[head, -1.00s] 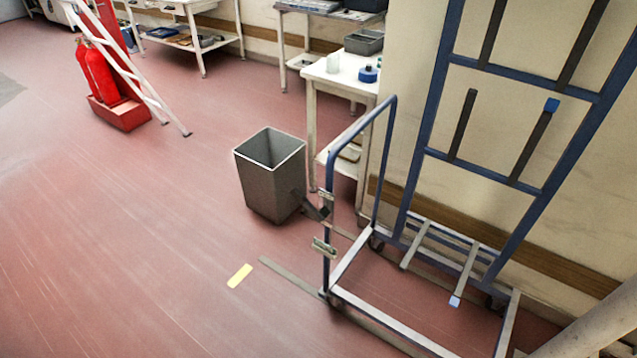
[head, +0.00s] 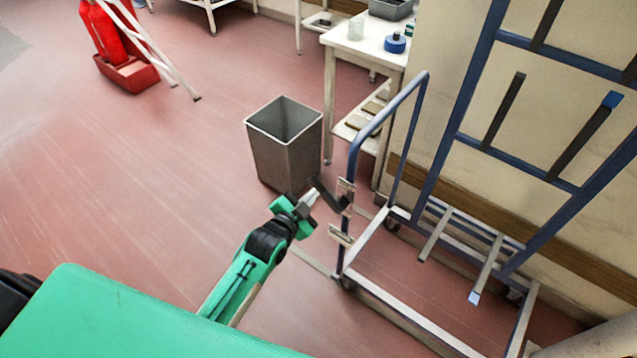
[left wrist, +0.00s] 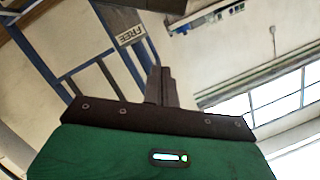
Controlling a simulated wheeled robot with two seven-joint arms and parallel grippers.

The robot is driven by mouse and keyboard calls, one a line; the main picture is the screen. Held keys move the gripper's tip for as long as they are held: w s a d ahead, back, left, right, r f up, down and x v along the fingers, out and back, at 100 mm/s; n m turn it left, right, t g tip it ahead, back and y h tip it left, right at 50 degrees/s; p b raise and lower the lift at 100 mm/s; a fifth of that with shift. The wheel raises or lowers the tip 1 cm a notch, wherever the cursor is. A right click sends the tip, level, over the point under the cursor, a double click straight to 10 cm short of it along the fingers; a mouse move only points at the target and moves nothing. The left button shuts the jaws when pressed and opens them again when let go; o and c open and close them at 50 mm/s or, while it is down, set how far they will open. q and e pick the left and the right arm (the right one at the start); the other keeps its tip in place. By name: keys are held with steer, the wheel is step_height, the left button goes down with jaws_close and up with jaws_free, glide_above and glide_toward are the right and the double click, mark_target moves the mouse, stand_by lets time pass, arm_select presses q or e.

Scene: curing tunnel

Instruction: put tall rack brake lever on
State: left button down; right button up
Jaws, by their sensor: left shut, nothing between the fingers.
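The tall rack (head: 490,140) is a blue and grey wheeled frame at the right of the head view. Its dark brake lever (head: 335,202) sticks out to the left from the near post, slanting up at its outer end. A light upper plate (head: 346,188) and lower plate (head: 340,236) sit on that post. In the left wrist view a plate (left wrist: 131,35) reads FREE. My left gripper (head: 313,196) is shut and empty, close to the lever's outer end; I cannot tell whether they touch. Its closed fingers show in the left wrist view (left wrist: 161,86). My right gripper is out of view.
A grey bin (head: 285,148) stands on the floor just behind the lever. A white table (head: 372,48) with a blue roll stands beyond the rack. Red cylinders (head: 104,35) and a white ladder are at far left. The floor at left is clear.

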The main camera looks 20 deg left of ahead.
arm_select(q)
steer(key=p, duration=0.1)
glide_above(316, 186)
steer(key=s+d, duration=0.2)
steer(key=d, duration=0.1)
steer(key=f, duration=0.2)
steer(key=shift+a+f, duration=0.8)
steer(key=shift+f, duration=0.05)
steer(key=shift+w+a+f+p, duration=0.1)
steer(key=shift+a+f+p, duration=0.25)
steer(key=shift+f, duration=0.2)
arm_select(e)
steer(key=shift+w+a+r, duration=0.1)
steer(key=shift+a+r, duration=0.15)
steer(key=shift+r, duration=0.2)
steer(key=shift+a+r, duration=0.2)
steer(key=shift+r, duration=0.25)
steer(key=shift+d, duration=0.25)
arm_select(q)
steer(key=shift+w+f, duration=0.1)
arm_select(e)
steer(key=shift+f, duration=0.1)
